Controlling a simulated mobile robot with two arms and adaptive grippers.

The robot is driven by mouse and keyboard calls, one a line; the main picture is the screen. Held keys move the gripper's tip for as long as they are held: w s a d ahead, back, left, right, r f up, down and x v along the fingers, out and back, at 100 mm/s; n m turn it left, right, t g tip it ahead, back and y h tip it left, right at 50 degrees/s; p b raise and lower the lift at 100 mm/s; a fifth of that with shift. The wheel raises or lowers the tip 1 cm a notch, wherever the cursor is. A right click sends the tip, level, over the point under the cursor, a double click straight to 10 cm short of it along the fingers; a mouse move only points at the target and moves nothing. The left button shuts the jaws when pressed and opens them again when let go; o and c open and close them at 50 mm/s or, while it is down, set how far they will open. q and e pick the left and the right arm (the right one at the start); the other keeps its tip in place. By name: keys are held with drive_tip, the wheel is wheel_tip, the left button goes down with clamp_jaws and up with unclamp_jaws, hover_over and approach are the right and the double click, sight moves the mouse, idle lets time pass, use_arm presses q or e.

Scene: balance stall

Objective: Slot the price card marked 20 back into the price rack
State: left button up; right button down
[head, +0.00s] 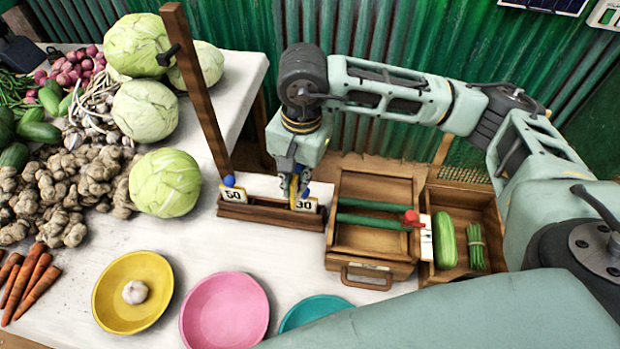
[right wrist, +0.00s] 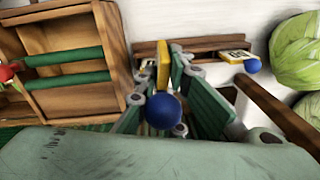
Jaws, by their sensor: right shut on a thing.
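The wooden price rack (head: 262,214) lies at the back of the white table, right of a wooden post. A card marked 50 (head: 232,194) with a blue knob stands at its left end. A card reading 30 (head: 306,206) shows near its right end. My right gripper (head: 297,190) points down over that right part, shut on a thin yellow-edged card (right wrist: 163,65). A blue knob (right wrist: 162,110) shows between the fingers in the right wrist view. The held card's number is hidden. I cannot tell whether its lower edge is in a slot. My left gripper is out of view.
A wooden drawer box (head: 372,225) with green bars and a red knob stands right of the rack. A crate (head: 480,225) holds green vegetables. Yellow (head: 110,310), pink (head: 225,310) and teal bowls (head: 315,310) stand in front. Cabbages and ginger fill the left.

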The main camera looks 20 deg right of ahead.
drive_tip(key=w+a+f+m, duration=0.1)
drive_tip(key=w+f+m, duration=0.1)
drive_tip(key=f+m, duration=0.2)
drive_tip(key=w+a+f+m, duration=0.2)
drive_tip(key=w+f+m, duration=0.1)
drive_tip(key=m, duration=0.3)
drive_tip(key=w+a+f+m+p, duration=0.1)
drive_tip(key=w+a+f+m, duration=0.1)
drive_tip(key=f+m, duration=0.3)
drive_tip(key=shift+w+a+m+h, duration=0.15)
drive_tip(key=shift+w+m+h, duration=0.25)
drive_tip(key=shift+f, duration=0.7)
drive_tip(key=c, duration=1.8)
unclamp_jaws()
drive_tip(key=shift+o, duration=0.4)
drive_tip(key=o, duration=0.5)
